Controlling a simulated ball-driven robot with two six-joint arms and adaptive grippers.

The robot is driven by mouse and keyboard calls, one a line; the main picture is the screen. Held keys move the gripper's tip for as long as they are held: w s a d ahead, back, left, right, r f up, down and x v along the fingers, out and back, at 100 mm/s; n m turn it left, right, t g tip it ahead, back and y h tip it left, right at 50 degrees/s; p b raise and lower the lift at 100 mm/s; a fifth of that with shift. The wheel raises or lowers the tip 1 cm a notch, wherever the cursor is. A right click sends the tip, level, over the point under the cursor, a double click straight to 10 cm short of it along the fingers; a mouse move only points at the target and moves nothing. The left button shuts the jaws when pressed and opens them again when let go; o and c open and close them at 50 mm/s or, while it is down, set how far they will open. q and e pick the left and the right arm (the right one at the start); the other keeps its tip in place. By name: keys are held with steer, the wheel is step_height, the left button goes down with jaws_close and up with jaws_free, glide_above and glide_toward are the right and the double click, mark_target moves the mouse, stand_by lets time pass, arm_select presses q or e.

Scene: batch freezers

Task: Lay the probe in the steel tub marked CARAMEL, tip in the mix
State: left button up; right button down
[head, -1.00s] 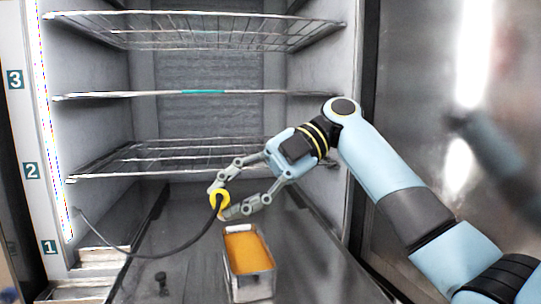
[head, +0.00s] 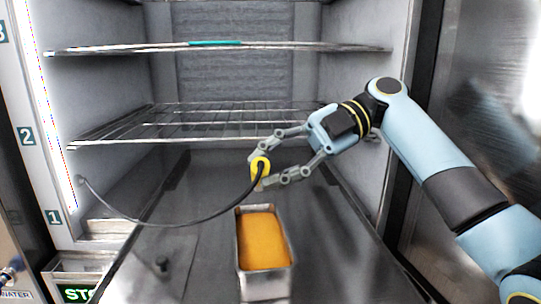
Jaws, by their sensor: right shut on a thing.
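My right gripper (head: 268,176) is shut on the yellow handle of the probe (head: 258,166), above the cabinet floor. A black cable (head: 190,223) runs from the probe to the left inner wall. The probe's tip is hard to make out. A steel tub (head: 239,252) with orange-brown mix stands on the floor, below the gripper and apart from it. No CARAMEL mark is readable on the tub. My left gripper is not in view.
Wire shelves (head: 200,124) cross the cabinet above the floor, and one higher shelf (head: 300,47) has a teal strip. Level numbers mark the left frame. The floor right of the tub is clear.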

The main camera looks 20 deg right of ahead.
step_height(320, 180, down, 10)
steer(key=b, duration=0.8)
steer(key=shift+f+b, duration=0.25)
steer(key=shift+b, duration=0.05)
steer(key=c, duration=1)
jaws_free()
steer(key=shift+c, duration=0.2)
step_height(320, 180, up, 10)
